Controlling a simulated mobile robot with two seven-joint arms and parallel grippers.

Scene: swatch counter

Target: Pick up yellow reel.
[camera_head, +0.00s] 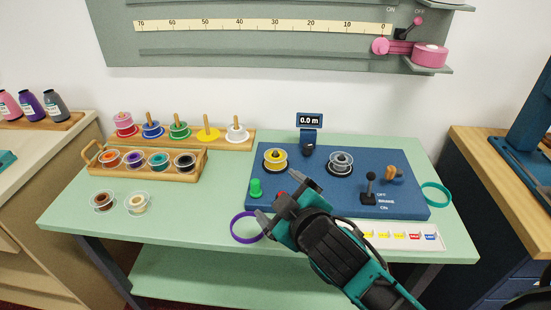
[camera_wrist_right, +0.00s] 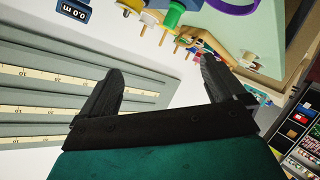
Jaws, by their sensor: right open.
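The yellow reel (camera_head: 275,160) with clear flanges sits on the left spindle area of the blue machine (camera_head: 330,205) in the head view. My right gripper (camera_head: 277,194) reaches in from the lower right, its open fingers above the machine's front left edge, in front of the reel and apart from it. A flat yellow piece (camera_head: 208,135) also sits on the wooden peg rack. My left gripper is not in view.
A grey reel (camera_head: 341,162), a green knob (camera_head: 256,188) and a black lever (camera_head: 370,188) are on the machine. A purple ring (camera_head: 246,227) lies by its front left corner. A wooden tray (camera_head: 150,169) of reels stands left. Free counter lies between.

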